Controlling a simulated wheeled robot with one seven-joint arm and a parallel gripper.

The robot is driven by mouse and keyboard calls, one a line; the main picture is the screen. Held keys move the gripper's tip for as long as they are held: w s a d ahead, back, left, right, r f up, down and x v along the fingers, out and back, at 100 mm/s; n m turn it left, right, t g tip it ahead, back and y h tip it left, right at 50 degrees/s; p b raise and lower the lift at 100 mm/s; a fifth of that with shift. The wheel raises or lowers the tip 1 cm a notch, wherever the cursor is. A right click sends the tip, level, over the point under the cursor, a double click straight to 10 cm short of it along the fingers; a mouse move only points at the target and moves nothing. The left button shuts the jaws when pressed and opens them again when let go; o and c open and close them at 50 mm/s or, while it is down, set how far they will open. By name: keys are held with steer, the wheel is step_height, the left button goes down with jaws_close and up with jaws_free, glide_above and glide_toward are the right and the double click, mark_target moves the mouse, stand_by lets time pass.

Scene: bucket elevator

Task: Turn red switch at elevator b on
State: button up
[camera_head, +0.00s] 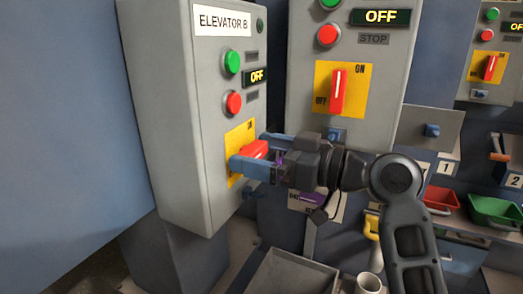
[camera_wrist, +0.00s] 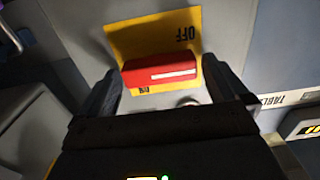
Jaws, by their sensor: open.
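The Elevator B panel (camera_head: 172,120) is a grey box at left with a label, a green button (camera_head: 232,62), a red button (camera_head: 234,103) and a display (camera_head: 256,76) reading OFF. Its red switch (camera_head: 256,148) sits on a yellow plate (camera_head: 238,139) low on the front. My gripper (camera_head: 249,151) is open, its blue fingers at either side of the switch. In the wrist view the red switch (camera_wrist: 160,72) lies crosswise between the gripper's fingers (camera_wrist: 162,66), its white line towards the right. OFF is printed above it; the lettering below is partly hidden. I cannot tell whether the fingers touch it.
A neighbouring panel (camera_head: 303,75) has its own red switch (camera_head: 338,92), upright, and an OFF display. A third panel (camera_head: 493,60) stands at right. Red (camera_head: 437,200) and green (camera_head: 494,211) bins are at lower right. A grey tray (camera_head: 290,275) is below my gripper.

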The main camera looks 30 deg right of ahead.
steer(key=c, duration=0.9)
steer(key=shift+c, duration=0.2)
steer(key=shift+m+p, duration=0.35)
steer(key=shift+m, duration=0.05)
steer(key=m+p, duration=0.2)
steer(key=shift+r+m, duration=0.15)
steer(key=shift+m, duration=0.25)
steer(key=m+p, duration=0.4)
steer(key=m, duration=0.1)
steer(key=shift+w+d+m, duration=0.15)
steer(key=shift+m, duration=0.15)
steer(key=m+p, duration=0.5)
steer(key=shift+d+f+m+p, duration=0.1)
steer(key=shift+f+m+p, duration=0.1)
steer(key=shift+m+p, duration=0.6)
steer(key=shift+f+m+p, duration=0.15)
steer(key=shift+m+p, duration=0.35)
steer(key=shift+m, duration=0.5)
steer(key=shift+f, duration=0.1)
